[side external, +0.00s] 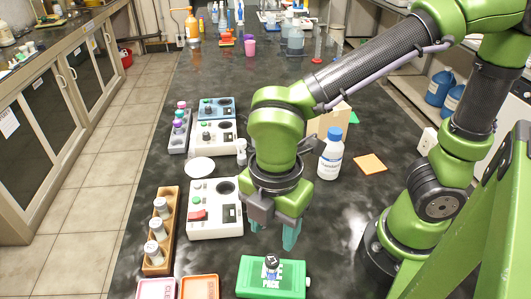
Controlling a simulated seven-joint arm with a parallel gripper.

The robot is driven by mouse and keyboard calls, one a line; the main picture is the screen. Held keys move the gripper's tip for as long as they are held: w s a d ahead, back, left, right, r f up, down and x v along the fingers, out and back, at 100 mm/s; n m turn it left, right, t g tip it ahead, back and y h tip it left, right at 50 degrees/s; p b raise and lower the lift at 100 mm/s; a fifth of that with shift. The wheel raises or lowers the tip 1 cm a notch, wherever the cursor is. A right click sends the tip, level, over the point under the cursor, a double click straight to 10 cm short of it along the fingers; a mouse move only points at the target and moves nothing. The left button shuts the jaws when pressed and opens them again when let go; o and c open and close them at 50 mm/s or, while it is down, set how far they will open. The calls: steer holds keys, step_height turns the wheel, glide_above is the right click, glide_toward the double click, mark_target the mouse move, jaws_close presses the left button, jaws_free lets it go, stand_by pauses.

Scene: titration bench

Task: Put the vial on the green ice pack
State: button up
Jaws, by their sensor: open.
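The green ice pack (252,279) lies flat on the dark bench at the bottom middle, with white lettering on top. A small vial (270,268) with a dark cap appears to stand upright on the pack, near its middle. My gripper (273,236) points down just behind and above the pack, in the picture a little above the vial. Its teal fingers are apart with nothing visible between them, and it does not appear to touch the vial.
A wooden rack (153,268) with several capped vials stands at left. A blue-capped bottle (329,157) stands right of my gripper, near an orange square (370,163). Pink and orange trays (199,289) lie left of the pack. The bench right of the pack is clear.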

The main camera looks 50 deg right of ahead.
steer(key=w+d+r+m+t+y, duration=0.1)
steer(key=w+d+r+m+t, duration=0.1)
steer(key=d+m, duration=0.7)
steer(key=w+d+r+m+t+y, duration=0.1)
steer(key=w+d+r+m+t, duration=0.1)
steer(key=d+r+m+t, duration=0.3)
steer(key=d+r+m, duration=0.1)
steer(key=d+m, duration=0.3)
steer(key=m, duration=0.5)
steer(key=shift+w+r, duration=0.3)
steer(key=shift+w, duration=0.1)
